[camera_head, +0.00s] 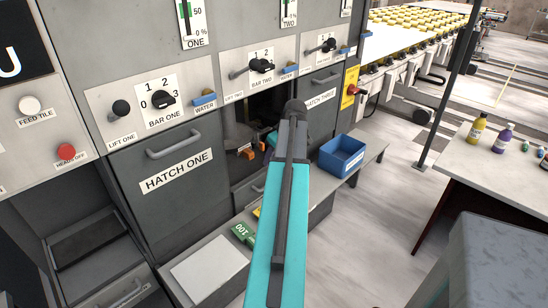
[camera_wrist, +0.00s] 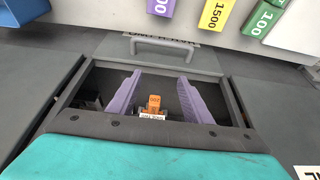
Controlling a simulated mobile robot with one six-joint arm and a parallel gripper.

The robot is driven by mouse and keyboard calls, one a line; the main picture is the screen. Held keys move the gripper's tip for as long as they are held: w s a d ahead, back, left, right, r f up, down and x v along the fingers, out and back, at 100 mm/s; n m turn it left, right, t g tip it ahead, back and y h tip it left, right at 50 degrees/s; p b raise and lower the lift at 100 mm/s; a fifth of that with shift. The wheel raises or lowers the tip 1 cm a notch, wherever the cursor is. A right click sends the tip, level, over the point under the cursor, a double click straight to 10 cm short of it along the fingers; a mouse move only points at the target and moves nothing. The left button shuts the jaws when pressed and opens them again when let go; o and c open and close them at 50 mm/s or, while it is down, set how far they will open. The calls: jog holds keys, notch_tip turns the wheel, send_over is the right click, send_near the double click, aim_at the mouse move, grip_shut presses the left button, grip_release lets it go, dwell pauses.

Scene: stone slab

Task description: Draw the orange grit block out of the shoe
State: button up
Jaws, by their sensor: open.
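The orange grit block (camera_wrist: 153,103) shows inside the open bay in the wrist view, with a white label on a part just below it. My gripper (camera_wrist: 160,77) is open, its two purple fingers spread left and right of the block with a gap on each side. How deep the fingers reach cannot be told. In the head view an orange piece (camera_head: 246,150) shows inside the middle bay, left of my wrist. My arm hides most of the gripper there. The shoe's outline is dark and hard to make out.
The hatch two door, with its handle (camera_wrist: 163,42), lies beside the opening. Loose purple (camera_wrist: 161,7), yellow (camera_wrist: 216,14) and green (camera_wrist: 263,18) blocks lie on the ledge. A blue bin (camera_head: 342,155) stands on the ledge to the right. Side walls of the bay are close.

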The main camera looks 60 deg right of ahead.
jog(key=p, duration=0.3)
send_over(250, 152)
jog(key=s, duration=0.2)
jog(key=shift+s+a+p+x, duration=0.1)
jog(key=shift+a+p+x, duration=0.1)
jog(key=shift+x, duration=0.6)
jog(key=shift+s+a+p+x, duration=0.1)
jog(key=shift+p+x, duration=0.15)
jog(key=shift+x, duration=0.55)
jog(key=shift+a+p+x, duration=0.1)
jog(key=shift+p+x, duration=0.1)
jog(key=shift+x, duration=0.6)
jog(key=shift+f, duration=0.1)
grip_shut()
